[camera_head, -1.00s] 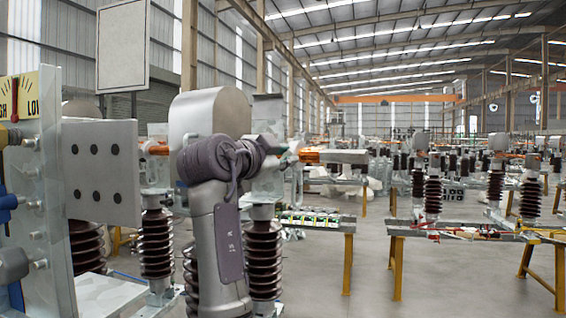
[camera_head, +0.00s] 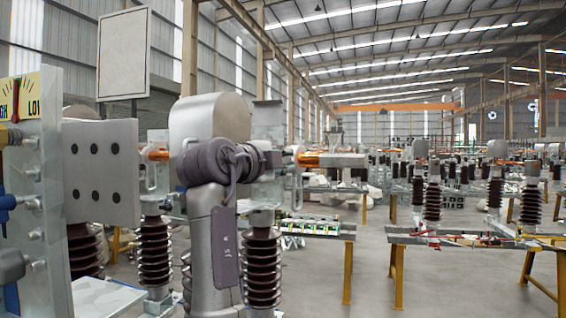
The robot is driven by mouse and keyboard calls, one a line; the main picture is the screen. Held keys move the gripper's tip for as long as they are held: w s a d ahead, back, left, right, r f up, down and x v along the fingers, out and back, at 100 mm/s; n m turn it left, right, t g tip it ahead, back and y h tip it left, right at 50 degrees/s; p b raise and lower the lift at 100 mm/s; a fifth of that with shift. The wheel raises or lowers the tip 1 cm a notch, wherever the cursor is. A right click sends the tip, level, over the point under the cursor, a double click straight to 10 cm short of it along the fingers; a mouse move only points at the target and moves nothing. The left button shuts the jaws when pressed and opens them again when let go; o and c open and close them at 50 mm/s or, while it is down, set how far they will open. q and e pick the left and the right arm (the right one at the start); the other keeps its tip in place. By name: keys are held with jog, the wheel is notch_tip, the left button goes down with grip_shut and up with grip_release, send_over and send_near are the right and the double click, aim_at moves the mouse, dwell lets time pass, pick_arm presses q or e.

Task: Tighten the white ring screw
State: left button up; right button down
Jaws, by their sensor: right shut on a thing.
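My right arm rises through the middle of the head view, and its wrist hides much of the isolator frame behind it. My right gripper (camera_head: 272,160) is at the wrist's far end, beside the frame's metal plates and just left of a copper-coloured contact (camera_head: 312,160). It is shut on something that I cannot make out. I cannot pick out the white ring screw for certain; the wrist and gripper cover that spot. A brown ribbed insulator (camera_head: 262,268) stands below the gripper. My left gripper is not in view.
A pale plate with dark holes (camera_head: 101,173) and a yellow-marked panel (camera_head: 42,110) stand close at the left. A second insulator (camera_head: 154,255) stands left of my arm. Work tables (camera_head: 398,240) hold parts at the right, with open floor (camera_head: 375,285) between them.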

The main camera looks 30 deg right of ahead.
jog(key=shift+f, duration=0.15)
jog(key=c, duration=1.2)
grip_release()
jog(key=shift+o, duration=0.6)
jog(key=shift+s, duration=0.15)
jog(key=v, duration=0.7)
jog(key=shift+a, duration=0.25)
jog(key=shift+s, duration=0.1)
